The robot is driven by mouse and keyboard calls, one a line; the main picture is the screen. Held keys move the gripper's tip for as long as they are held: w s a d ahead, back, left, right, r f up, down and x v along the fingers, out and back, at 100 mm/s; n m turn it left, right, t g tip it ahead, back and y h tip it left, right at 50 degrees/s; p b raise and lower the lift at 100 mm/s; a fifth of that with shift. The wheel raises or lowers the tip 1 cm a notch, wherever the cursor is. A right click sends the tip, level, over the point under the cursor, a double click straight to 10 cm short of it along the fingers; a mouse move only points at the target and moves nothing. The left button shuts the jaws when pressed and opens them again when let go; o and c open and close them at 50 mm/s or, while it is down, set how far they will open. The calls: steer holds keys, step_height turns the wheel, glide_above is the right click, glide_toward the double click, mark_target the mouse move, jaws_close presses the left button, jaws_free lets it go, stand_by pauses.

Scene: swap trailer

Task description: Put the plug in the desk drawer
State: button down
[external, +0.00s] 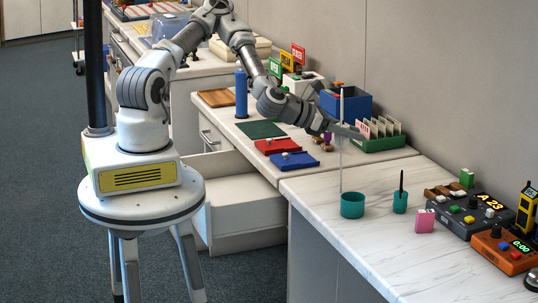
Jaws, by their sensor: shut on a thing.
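The desk drawer (246,203) is pulled out below the marble-topped desk, left of the front counter. The bare part of its inside that shows is pale. My gripper (358,133) is stretched out over the right part of the desk, far to the right of the drawer and higher than it. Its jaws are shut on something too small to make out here. A thin pale upright rod (341,165) crosses the view at the fingers, above a teal cup (352,206); I cannot tell whether they touch it. I cannot pick out the plug for certain.
A green file holder (383,143) and a blue bin (346,106) stand close to my gripper. Red (277,146) and blue (295,161) trays lie on the desk; a blue cylinder (241,95) stands behind. The right counter holds a pink block (425,221) and control boxes (467,215).

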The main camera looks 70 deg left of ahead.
steer(key=s+a+r+n+y+p, duration=0.1)
steer(key=a+n+y, duration=0.1)
steer(key=a, duration=0.9)
steer(key=shift+s+a+r+n+t+y+p, duration=0.15)
steer(key=shift+r+n+t+y+p, duration=0.2)
steer(key=shift+y, duration=0.15)
steer(key=w+d+f+m+g+h, duration=0.1)
steer(key=w+d+m+h, duration=0.15)
steer(key=d, duration=1.05)
steer(key=w+d+f+m+h, duration=0.2)
steer(key=w+d+h, duration=0.1)
steer(key=d, duration=1)
steer(key=s+d+f+m+g+h, duration=0.1)
steer(key=s+d, duration=0.2)
steer(key=d, duration=0.6)
steer(key=s+d+m+g+h, duration=0.1)
steer(key=s+d+m+h, duration=0.1)
steer(key=d, duration=0.7)
steer(key=s+d+f+m+g+h, duration=0.1)
steer(key=s+d, duration=0.2)
steer(key=d, duration=0.6)
steer(key=b, duration=0.1)
glide_above(447, 250)
step_height(447, 250, down, 7)
steer(key=shift+s+r, duration=0.1)
steer(key=shift+r, duration=0.1)
steer(key=shift+f, duration=2.05)
steer(key=shift+f+b, duration=0.2)
steer(key=shift+b, duration=0.1)
